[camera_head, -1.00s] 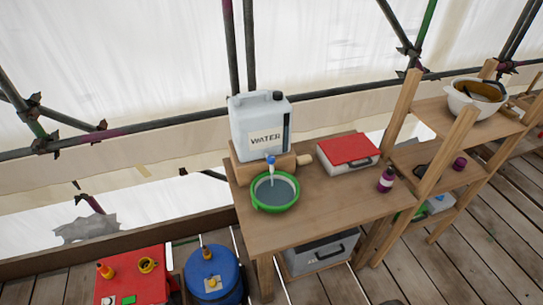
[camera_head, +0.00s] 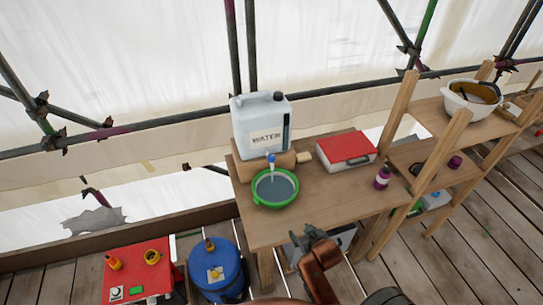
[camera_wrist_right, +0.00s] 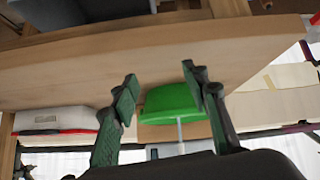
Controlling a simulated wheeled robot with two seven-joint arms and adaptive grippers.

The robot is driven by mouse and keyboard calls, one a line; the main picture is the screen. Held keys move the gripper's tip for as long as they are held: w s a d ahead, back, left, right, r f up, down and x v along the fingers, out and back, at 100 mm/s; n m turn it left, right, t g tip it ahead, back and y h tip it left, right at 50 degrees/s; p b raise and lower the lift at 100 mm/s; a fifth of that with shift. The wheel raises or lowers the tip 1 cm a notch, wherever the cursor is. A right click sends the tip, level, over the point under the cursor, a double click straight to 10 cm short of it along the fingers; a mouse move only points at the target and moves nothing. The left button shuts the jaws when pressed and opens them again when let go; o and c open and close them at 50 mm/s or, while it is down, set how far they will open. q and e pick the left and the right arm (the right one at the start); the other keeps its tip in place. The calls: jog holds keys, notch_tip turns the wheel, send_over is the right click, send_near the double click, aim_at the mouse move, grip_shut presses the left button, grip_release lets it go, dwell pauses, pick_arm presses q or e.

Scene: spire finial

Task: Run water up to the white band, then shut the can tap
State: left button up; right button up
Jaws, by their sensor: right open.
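A pale streak runs from the tap into the bowl, which holds grey-blue water. I cannot make out the white band or the exact level. My right gripper (camera_head: 308,238) is in front of the bench's front edge, apart from bowl and tap. In the right wrist view its jaws (camera_wrist_right: 158,92) are open and empty, with the green bowl (camera_wrist_right: 172,100) beyond them. My left gripper is out of view.
A red-lidded box (camera_head: 347,149) and a purple-capped bottle (camera_head: 383,177) stand right of the bowl. Wooden shelves (camera_head: 435,160) rise at the right. A blue drum (camera_head: 215,270) and a red box (camera_head: 135,275) stand on the floor at left. The bench front is clear.

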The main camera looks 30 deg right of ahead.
jog(key=w+d+r+m+t+h, duration=0.1)
jog(key=w+r+t, duration=0.15)
jog(key=w, duration=0.45)
jog(key=w+d+r+t, duration=0.2)
jog(key=w+r, duration=0.2)
jog(key=w, duration=0.2)
jog(key=t+h, duration=0.1)
jog(key=t, duration=0.3)
send_near(273, 159)
jog(key=shift+m, duration=0.3)
jog(key=x, duration=0.4)
jog(key=shift+w+a, duration=0.1)
jog(key=x, duration=0.7)
jog(key=shift+w, duration=0.3)
grip_shut()
